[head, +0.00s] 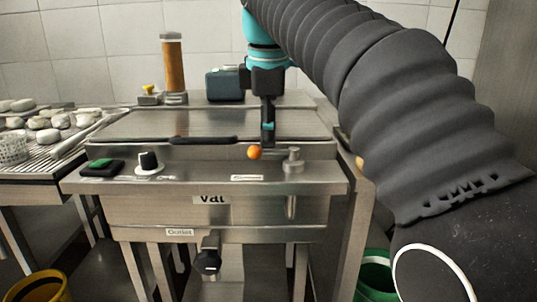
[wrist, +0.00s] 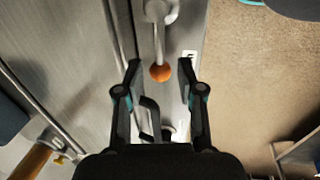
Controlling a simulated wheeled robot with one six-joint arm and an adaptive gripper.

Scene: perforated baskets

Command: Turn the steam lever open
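The steam lever shows as a rod with an orange ball knob (head: 254,153) on the front top ledge of the steel machine (head: 110,188). Its metal pivot post (head: 292,160) stands to the right of the ball. In the wrist view the orange ball (wrist: 160,74) sits between my fingertips, and the rod (wrist: 158,40) runs up to the pivot. My gripper (wrist: 160,66) is open, with a finger on each side of the ball and a gap visible on both sides. In the head view my gripper (head: 267,142) points down just behind and right of the ball.
A black-and-white knob (head: 148,160) and a green switch (head: 101,165) sit left on the ledge. A dark lid handle (head: 204,140) lies behind them. A wooden cylinder (head: 174,68) and a teal box (head: 226,85) stand at the back. An outlet valve (head: 208,263) hangs below.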

